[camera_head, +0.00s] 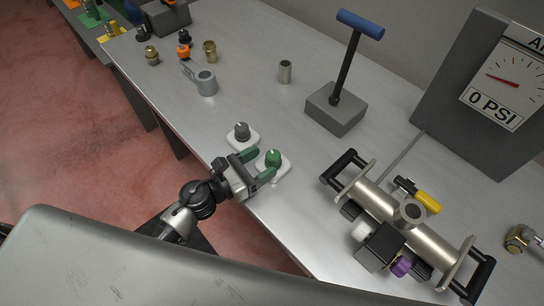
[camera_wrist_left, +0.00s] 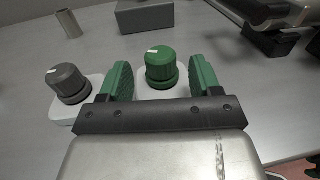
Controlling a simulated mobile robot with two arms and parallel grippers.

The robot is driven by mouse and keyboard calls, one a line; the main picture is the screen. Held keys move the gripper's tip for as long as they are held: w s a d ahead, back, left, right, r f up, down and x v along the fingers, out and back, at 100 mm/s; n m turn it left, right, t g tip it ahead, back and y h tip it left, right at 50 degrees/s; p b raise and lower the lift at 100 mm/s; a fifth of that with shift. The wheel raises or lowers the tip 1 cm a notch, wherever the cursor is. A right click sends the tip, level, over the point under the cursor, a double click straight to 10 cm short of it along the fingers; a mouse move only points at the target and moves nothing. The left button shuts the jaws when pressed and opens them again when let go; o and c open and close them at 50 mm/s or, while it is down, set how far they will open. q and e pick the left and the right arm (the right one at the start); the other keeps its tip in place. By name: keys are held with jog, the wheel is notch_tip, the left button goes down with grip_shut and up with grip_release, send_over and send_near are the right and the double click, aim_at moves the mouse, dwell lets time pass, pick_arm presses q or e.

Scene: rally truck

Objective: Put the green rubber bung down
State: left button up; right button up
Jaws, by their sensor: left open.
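The green rubber bung (camera_head: 273,158) stands upright on a small white base near the front edge of the metal bench. In the left wrist view the bung (camera_wrist_left: 160,66) sits between the two green finger pads, with a gap on each side. My left gripper (camera_head: 262,165) is open around it, coming from the front left. The white base (camera_head: 284,170) is partly hidden by the gripper. My right gripper is not in view.
A grey knob (camera_head: 241,131) on its own white base stands just left of the bung. A silver manifold with black handles (camera_head: 411,213) lies to the right. A grey block with a blue T-handle (camera_head: 336,108) stands behind. A pressure gauge box (camera_head: 485,85) is at the right back.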

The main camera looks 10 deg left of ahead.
pick_arm(q)
jog(key=b+v, duration=0.2)
jog(key=v, duration=0.5)
jog(key=shift+s+a+f, duration=0.1)
jog(key=shift+s, duration=0.05)
jog(key=shift+s+a, duration=0.15)
jog(key=shift+s, duration=0.05)
